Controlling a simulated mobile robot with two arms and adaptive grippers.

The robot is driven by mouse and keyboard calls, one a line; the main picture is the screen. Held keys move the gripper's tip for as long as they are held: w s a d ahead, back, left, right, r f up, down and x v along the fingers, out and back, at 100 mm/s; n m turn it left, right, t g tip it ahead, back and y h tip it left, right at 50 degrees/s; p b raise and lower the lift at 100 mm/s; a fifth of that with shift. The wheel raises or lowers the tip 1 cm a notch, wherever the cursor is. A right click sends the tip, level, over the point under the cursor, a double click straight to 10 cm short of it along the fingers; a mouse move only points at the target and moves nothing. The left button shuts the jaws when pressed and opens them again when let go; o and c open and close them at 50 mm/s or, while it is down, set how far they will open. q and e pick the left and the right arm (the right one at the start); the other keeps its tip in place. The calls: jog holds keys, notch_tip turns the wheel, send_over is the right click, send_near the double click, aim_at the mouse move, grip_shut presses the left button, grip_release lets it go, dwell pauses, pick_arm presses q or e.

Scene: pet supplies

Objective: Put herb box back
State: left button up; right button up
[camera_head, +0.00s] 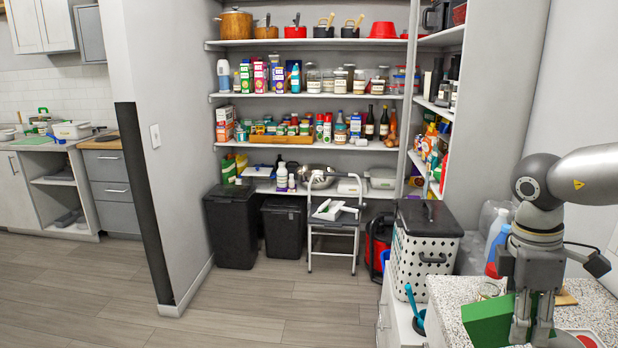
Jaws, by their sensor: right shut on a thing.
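My right gripper (532,328) comes in from the right over the speckled counter at the lower right. Its fingers point down and are shut on a green box (487,321), which I take to be the herb box. The box's left part sticks out past the fingers. The fingers hide its middle, and the bottom of the picture cuts it off. I cannot tell whether it touches the counter. My left gripper is not in view.
The speckled counter (455,290) also holds a small glass jar (489,290) and bottles (497,232) behind. A dotted white basket (425,255) stands left of it. Pantry shelves (305,95) full of goods, a step stool (333,232) and black bins (232,225) stand farther back. The middle floor is clear.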

jog(key=shift+r+t+y+p, duration=0.3)
jog(key=shift+t+y+p, duration=0.1)
jog(key=shift+y+p, duration=0.8)
jog(key=y+p, duration=0.2)
jog(key=p, duration=0.1)
jog(key=shift+s+d+r+t, duration=0.1)
jog(key=shift+d+r+t, duration=0.2)
jog(key=shift+t, duration=0.1)
jog(key=shift+d+r+t+y+p, duration=0.25)
jog(key=shift+t+y+p, duration=0.15)
jog(key=shift+y+p, duration=0.55)
jog(key=shift+s+d+r+y+p, duration=0.1)
jog(key=shift+s+d+y+p, duration=0.1)
jog(key=shift+y+p, duration=0.4)
jog(key=shift+w+a+f+h, duration=0.25)
jog(key=shift+a+h, duration=0.1)
jog(key=shift+h, duration=0.4)
jog(key=shift+s+d, duration=0.1)
